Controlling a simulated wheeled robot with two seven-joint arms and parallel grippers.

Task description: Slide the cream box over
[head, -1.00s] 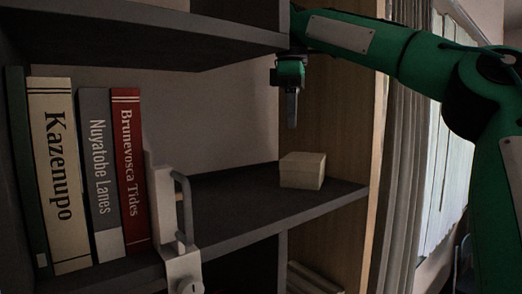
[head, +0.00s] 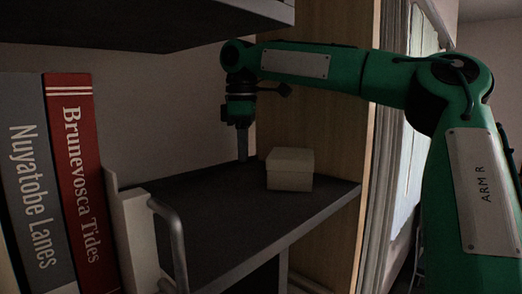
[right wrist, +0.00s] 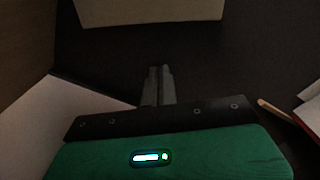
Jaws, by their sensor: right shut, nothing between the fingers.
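The cream box (head: 290,170) is a small lidded box standing upright on the dark shelf (head: 215,217), near the wooden side panel. In the right wrist view the cream box (right wrist: 150,10) shows at the top edge, partly cut off. My right gripper (head: 242,157) points down just left of the box and a little behind it. Its fingers are together and empty, with their tips low by the shelf. In the right wrist view the closed fingertips (right wrist: 160,70) point towards the box, with a strip of dark shelf between. My left gripper is not in view.
A red book (head: 78,180) and a grey book (head: 32,190) stand at the left. A white upright piece with a grey handle (head: 135,235) is beside them. The wooden panel (head: 315,115) bounds the right. Bare shelf lies between. Another shelf (head: 150,22) hangs above.

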